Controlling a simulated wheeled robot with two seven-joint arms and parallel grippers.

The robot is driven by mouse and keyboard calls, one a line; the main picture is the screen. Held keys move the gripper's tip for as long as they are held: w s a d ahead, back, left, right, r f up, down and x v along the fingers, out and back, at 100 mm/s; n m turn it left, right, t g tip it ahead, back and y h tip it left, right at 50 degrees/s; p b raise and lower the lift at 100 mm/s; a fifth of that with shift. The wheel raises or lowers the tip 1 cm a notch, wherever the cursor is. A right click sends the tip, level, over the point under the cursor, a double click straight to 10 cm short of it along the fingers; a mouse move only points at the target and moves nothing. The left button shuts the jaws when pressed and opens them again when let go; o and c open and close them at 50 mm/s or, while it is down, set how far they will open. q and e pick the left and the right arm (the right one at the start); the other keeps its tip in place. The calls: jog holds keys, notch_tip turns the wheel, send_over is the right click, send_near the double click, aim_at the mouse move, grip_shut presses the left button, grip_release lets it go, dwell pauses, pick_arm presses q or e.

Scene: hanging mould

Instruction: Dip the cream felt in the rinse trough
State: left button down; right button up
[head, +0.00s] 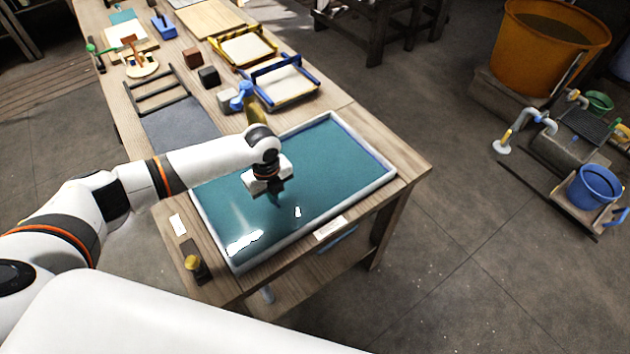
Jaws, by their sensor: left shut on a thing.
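The rinse trough (345,214) is a pale-rimmed rectangular basin of teal liquid at the near end of the long wooden table. My left gripper (272,196) points down over the middle of the trough, with its tips at or close to the liquid surface. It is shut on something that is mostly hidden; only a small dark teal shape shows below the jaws. I cannot make out the cream felt there. White patches on the liquid look like glare. My right gripper is not in view.
Behind the trough on the table (412,166) stand a blue-framed mould (285,83), a yellow-framed mould (243,47) and small dark blocks. A small yellow-topped object (195,265) stands at the near left corner. An orange tub (548,50) and blue bucket (596,187) are off to the right.

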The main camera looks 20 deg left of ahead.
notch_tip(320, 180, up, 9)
jog(key=p, duration=0.8)
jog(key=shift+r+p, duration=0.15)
jog(key=shift+p, duration=0.15)
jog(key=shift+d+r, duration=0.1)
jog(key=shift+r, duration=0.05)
dwell(0.4)
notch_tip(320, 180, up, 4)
jog(key=p, duration=0.4)
dwell(0.3)
